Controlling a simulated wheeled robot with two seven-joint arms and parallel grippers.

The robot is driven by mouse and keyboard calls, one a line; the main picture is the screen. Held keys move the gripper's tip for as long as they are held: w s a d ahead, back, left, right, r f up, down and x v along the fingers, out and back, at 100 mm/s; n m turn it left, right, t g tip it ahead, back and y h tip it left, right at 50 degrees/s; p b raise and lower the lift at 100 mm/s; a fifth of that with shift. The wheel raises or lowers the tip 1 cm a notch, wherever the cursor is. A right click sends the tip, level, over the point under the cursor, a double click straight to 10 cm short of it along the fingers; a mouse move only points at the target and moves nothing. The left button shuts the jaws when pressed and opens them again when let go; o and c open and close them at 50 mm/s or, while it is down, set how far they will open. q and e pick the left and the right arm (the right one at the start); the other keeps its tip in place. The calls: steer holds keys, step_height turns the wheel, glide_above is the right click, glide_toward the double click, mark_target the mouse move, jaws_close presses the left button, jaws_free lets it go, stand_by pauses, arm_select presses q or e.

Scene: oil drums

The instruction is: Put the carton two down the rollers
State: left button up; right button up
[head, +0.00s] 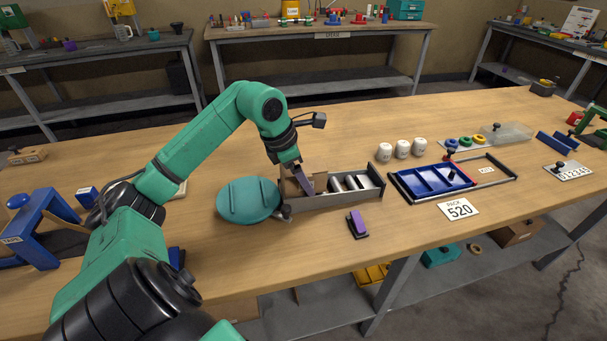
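A grey roller tray (320,203) lies on the near bench, with several pale rollers (351,182) showing in its right part. A small brown open carton (289,187) sits at the tray's left end. My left gripper (304,186) reaches down from the left and is at the carton, overlapping it in the head view. Only one dark finger shows clearly, so I cannot tell whether it is shut on the carton. Any number on the carton is not readable. My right gripper is not in view.
A round green lid-like piece (248,200) is at the tray's left end. A purple block (357,224) lies in front.

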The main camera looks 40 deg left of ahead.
arm_select(q)
steer(key=o, duration=1.2)
steer(key=shift+o, duration=0.2)
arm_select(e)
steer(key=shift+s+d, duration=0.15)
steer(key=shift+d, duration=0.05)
